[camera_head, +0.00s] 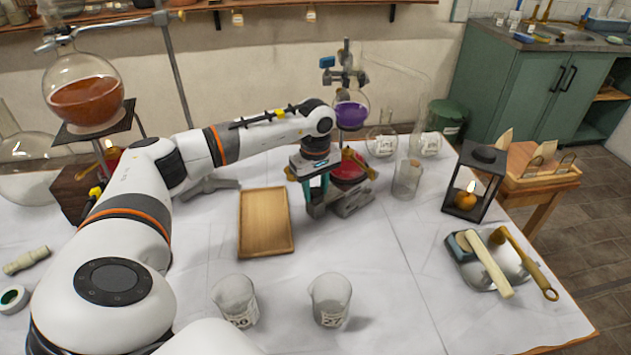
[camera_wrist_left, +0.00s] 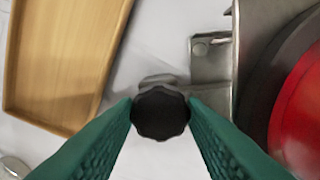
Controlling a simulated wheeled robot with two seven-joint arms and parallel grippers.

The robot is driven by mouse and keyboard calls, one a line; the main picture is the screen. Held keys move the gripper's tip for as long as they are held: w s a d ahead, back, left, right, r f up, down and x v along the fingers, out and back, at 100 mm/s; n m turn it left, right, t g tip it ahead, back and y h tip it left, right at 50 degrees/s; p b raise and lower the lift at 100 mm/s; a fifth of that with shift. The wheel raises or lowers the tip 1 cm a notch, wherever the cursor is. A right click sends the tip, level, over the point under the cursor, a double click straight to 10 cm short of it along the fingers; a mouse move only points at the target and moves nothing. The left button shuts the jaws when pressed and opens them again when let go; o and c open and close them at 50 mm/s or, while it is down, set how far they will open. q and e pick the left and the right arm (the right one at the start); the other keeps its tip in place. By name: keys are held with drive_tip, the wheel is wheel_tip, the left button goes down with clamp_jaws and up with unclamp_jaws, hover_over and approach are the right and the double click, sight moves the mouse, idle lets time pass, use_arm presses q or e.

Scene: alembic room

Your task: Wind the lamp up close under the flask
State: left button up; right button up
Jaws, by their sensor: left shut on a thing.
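A flask of purple liquid (camera_head: 351,114) is held on a stand at the back centre. Below it, a low red and dark thing, seemingly the lamp (camera_head: 350,170), rests on a grey metal jack (camera_head: 352,203); my arm partly hides it. In the left wrist view, the red top (camera_wrist_left: 300,110) and grey jack edge (camera_wrist_left: 210,60) are at the right. My left gripper (camera_head: 317,208) points down at the jack's left front. Its green fingers are shut on a black ridged knob (camera_wrist_left: 160,113). The gap between lamp and flask is partly hidden. My right gripper is out of view.
A wooden tray (camera_head: 265,222) lies just left of the gripper. Two beakers (camera_head: 236,300) (camera_head: 330,298) stand in front, and another beaker (camera_head: 407,180) stands to the right. A black lantern (camera_head: 474,182) stands farther right. A flask of orange liquid (camera_head: 84,95) stands at the left.

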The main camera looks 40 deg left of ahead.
use_arm(q)
drive_tip(key=shift+r, duration=0.15)
drive_tip(key=o, duration=0.9)
drive_tip(key=shift+c, duration=0.2)
drive_tip(key=shift+o, duration=0.7)
drive_tip(key=shift+s, duration=0.1)
